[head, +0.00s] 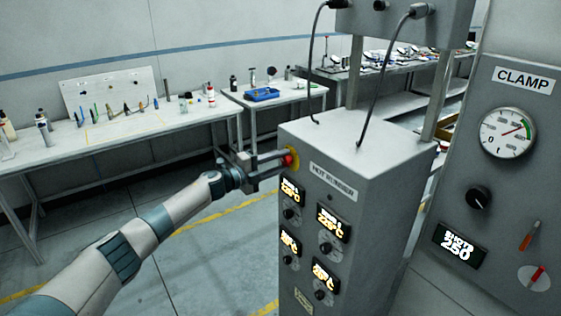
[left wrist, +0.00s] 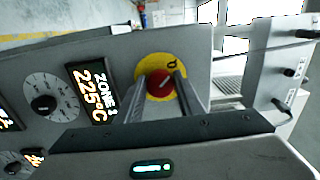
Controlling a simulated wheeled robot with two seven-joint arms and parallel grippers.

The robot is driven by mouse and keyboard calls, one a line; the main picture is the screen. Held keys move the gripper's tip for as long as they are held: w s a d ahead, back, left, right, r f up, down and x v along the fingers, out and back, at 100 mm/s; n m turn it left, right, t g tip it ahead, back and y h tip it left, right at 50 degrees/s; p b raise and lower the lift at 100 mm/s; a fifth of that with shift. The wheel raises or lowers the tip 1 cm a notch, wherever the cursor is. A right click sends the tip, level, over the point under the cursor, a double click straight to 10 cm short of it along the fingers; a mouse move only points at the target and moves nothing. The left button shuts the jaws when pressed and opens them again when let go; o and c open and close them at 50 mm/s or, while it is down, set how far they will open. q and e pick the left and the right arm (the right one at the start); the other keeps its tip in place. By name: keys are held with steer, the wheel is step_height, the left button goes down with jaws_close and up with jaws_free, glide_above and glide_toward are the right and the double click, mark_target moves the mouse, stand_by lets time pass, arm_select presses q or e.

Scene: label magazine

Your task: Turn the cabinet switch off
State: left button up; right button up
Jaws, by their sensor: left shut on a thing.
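The grey cabinet (head: 375,190) labelled HOT RUNNER stands in the middle of the head view. Its switch is a red knob on a yellow round plate (head: 293,160) at the upper left of the front face. In the left wrist view the red switch (left wrist: 160,83) sits between my fingertips on the yellow plate (left wrist: 172,64), with a pale line across it. My left gripper (head: 284,160) is shut on the switch; it also shows in the left wrist view (left wrist: 161,88). The fingers hide part of the plate. My right gripper is not in view.
Zone displays (head: 333,221) and small dials (head: 326,248) lie just below the switch. A CLAMP panel (head: 515,180) with a gauge stands at the right. Cables (head: 376,85) hang onto the cabinet top. Workbenches (head: 110,140) line the back; floor left of the cabinet is clear.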

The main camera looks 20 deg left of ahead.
arm_select(q)
steer(key=o, duration=1)
steer(key=shift+a, duration=0.1)
steer(key=b+v, duration=0.6)
steer(key=v, duration=1.1)
steer(key=shift+s+a+f, duration=0.15)
steer(key=shift+f, duration=0.05)
